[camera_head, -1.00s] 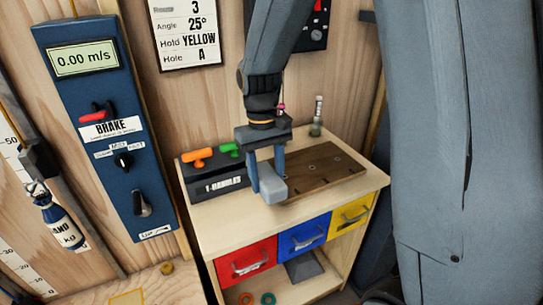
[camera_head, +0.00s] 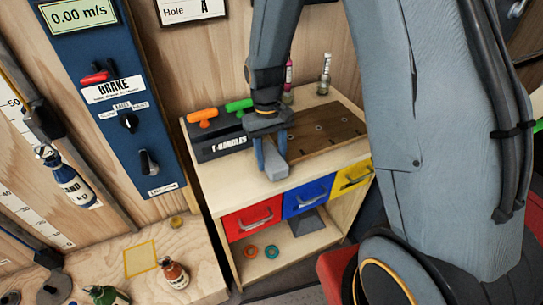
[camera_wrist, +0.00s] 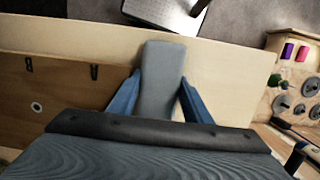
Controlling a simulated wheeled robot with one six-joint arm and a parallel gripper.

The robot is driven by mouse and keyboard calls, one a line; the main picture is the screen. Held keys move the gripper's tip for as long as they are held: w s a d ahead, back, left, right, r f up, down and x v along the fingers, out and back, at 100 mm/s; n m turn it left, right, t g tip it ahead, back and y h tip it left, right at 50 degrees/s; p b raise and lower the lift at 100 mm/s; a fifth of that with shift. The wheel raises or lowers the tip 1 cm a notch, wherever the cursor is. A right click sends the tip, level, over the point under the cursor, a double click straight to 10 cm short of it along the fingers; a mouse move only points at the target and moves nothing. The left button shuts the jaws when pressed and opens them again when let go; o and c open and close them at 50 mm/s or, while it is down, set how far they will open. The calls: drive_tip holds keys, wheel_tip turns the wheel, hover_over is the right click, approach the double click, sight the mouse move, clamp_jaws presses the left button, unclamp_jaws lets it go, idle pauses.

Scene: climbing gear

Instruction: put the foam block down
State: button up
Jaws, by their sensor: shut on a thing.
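The foam block (camera_wrist: 162,75) is a grey-blue bar held between the two blue fingers of my gripper (camera_wrist: 160,100) in the wrist view. In the head view my gripper (camera_head: 271,158) points down over the front of the cabinet top, shut on the block (camera_head: 276,166). The pale wooden cabinet top (camera_head: 234,194) is beneath it. I cannot tell whether the block touches the top.
The brown board with holes (camera_head: 325,125) lies behind my gripper, and the T-handles box (camera_head: 220,142) stands to its left. Small bottles (camera_head: 325,75) stand at the back. Red (camera_head: 250,217), blue and yellow drawers are below. The top's front left is clear.

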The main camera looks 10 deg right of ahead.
drive_tip(key=shift+f, duration=0.25)
drive_tip(key=shift+f, duration=0.1)
drive_tip(key=o, duration=0.8)
